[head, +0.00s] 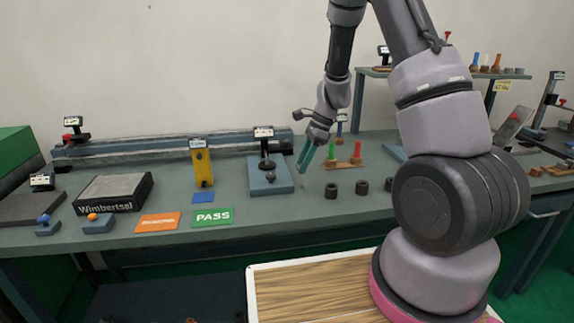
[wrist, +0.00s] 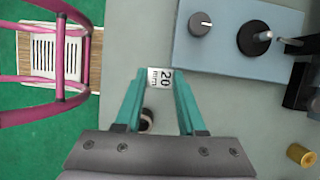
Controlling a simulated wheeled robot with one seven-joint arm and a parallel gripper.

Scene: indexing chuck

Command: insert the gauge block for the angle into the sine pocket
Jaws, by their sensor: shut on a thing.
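My gripper (head: 307,158) is above the bench, just right of a blue-grey plate fixture (head: 284,185). In the wrist view its teal fingers (wrist: 160,80) are shut on a small pale gauge block (wrist: 160,77) marked "20 mm". The block sits between the fingertips and looks clear of the bench; the head view is too small to show it. The fixture also shows at upper right in the wrist view (wrist: 215,58), with a grey knob, a black round part with a metal pin, and a black block. I cannot make out a sine pocket.
Several dark rings (head: 331,190) stand on the bench right of the gripper. A wooden rack (head: 345,165) with green and red pieces is behind them. A yellow upright device (head: 202,168) and a green PASS mat (head: 213,217) are to the left. A brass spool (wrist: 300,155) shows lower right.

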